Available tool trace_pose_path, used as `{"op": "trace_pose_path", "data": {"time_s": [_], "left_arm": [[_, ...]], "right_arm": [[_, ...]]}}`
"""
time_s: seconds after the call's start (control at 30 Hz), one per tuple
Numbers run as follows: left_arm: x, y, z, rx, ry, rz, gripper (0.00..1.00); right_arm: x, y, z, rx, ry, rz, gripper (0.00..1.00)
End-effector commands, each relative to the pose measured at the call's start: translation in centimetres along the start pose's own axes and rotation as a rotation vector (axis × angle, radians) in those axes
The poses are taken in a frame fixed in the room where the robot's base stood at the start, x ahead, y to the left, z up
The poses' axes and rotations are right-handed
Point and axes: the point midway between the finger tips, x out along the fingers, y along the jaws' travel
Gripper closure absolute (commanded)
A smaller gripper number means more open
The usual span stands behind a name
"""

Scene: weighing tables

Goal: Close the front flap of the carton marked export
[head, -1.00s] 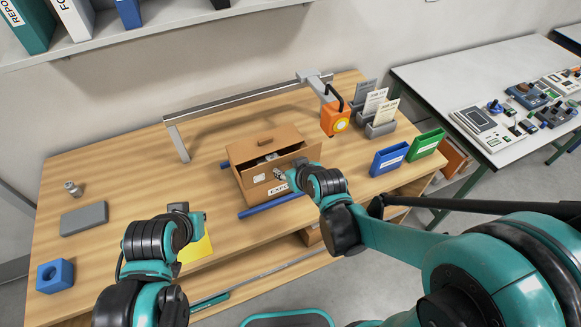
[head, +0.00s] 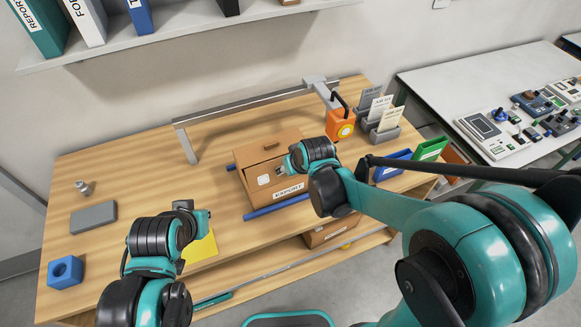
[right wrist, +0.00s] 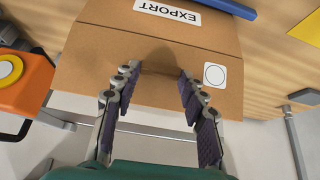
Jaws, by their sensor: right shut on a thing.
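The brown carton (head: 268,147) marked EXPORT (head: 289,189) sits on the wooden table in the head view. Its front flap (head: 263,171) stands up close to the lid, with only a narrow dark gap visible. In the right wrist view the flap (right wrist: 160,98) bears a round-mark sticker, with the EXPORT label upside down beyond. My right gripper (head: 281,171) is at the flap; its two fingers (right wrist: 159,78) stand apart, shut on the flap. My left gripper (head: 192,210) hangs over a yellow sheet, away from the carton; its jaw opening is unclear.
Blue rods (head: 275,208) lie by the carton. An orange device (head: 340,125), card holders (head: 381,133), and blue (head: 392,167) and green (head: 430,149) bins are to the right. A grey block (head: 93,216) and blue block (head: 65,271) lie left. A metal rail (head: 250,109) stands behind.

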Motion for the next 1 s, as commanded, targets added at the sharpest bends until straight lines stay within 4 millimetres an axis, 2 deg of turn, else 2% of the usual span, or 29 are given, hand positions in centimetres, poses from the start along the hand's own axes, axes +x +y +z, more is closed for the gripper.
{"op": "trace_pose_path", "data": {"time_s": [0.03, 0.1, 0.4, 0.53, 0.67, 1.0], "left_arm": [[0.1, 0.0, 0.0, 0.000, 0.000, 0.000, 1.00], [0.1, 0.0, 0.0, 0.000, 0.000, 0.000, 1.00], [0.0, 0.0, 0.0, 0.000, 0.000, 0.000, 1.00], [0.0, 0.0, 0.0, 0.000, 0.000, 0.000, 1.00], [0.0, 0.0, 0.0, 0.000, 0.000, 0.000, 1.00], [0.0, 0.0, 0.0, 0.000, 0.000, 0.000, 1.00]], "right_arm": [[0.1, -0.1, 0.3, -0.001, -0.008, -0.002, 0.55], [0.1, -0.1, 0.3, -0.001, -0.006, -0.002, 0.37], [0.0, 0.0, 0.2, 0.000, -0.003, -0.001, 0.36], [-0.7, 0.0, 0.1, 0.000, -0.002, -0.001, 0.36], [-2.5, 0.0, 0.2, 0.001, -0.002, -0.001, 0.36], [-8.9, 0.0, 0.2, 0.001, -0.004, -0.001, 0.36]]}}
